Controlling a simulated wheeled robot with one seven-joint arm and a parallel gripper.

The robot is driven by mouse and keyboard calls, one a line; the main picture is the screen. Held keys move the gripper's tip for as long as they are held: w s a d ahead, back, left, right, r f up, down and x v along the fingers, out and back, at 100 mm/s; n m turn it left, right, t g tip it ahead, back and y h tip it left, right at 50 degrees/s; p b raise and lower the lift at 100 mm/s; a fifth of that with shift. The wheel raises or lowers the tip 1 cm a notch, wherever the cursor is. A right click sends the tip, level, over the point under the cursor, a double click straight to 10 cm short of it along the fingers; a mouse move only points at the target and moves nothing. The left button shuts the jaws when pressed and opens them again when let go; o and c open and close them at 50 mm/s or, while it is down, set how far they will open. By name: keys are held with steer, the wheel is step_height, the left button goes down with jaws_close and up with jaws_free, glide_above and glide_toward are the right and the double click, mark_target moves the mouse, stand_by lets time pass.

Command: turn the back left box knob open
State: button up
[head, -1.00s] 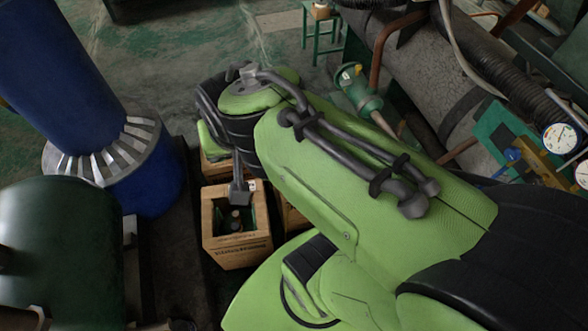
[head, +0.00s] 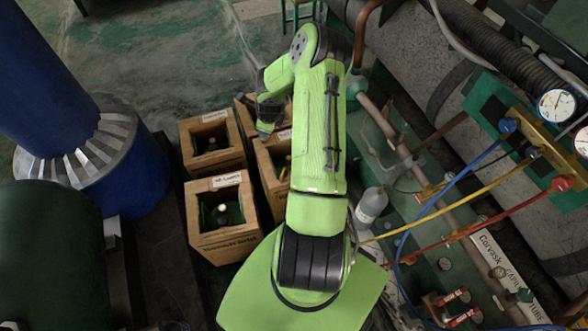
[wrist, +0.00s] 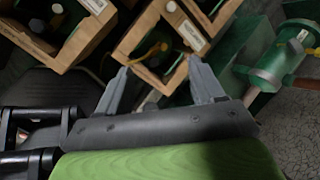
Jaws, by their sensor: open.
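The back left box (head: 211,142) is an open wooden crate with a pale label on its rim. A small knob or bottle top (head: 212,144) shows inside it; its setting is too small to read. My gripper (head: 264,132) is right of this box, above the right-hand boxes, and touches nothing visible. In the wrist view my gripper (wrist: 159,64) is open and empty, its fingers apart over a box with a yellow hose (wrist: 156,50). My arm partly hides the right-hand boxes in the head view.
The front left box (head: 222,218) stands nearer. The front right box (head: 273,190) and back right box (head: 243,104) adjoin. A blue column (head: 45,80) stands left. Gauges (head: 556,104), coloured hoses and pipes are on the right. Open floor (head: 170,60) lies behind the boxes.

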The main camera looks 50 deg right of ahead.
steer(key=s+d+f+m, duration=0.1)
steer(key=s+f+m, duration=0.25)
steer(key=f, duration=0.25)
steer(key=s+d+f+m+b, duration=0.1)
steer(key=s+d+f+m, duration=0.1)
steer(key=f+m, duration=0.4)
steer(key=s+d+f+m, duration=0.1)
steer(key=s+f+m, duration=0.25)
steer(key=f, duration=0.35)
steer(key=shift+g, duration=0.3)
steer(key=b+x, duration=0.4)
steer(key=x, duration=0.4)
steer(key=b+x, duration=0.5)
steer(key=x, duration=0.3)
steer(key=shift+d, duration=0.25)
steer(key=shift+r, duration=0.1)
steer(key=shift+c, duration=0.4)
steer(key=c, duration=1)
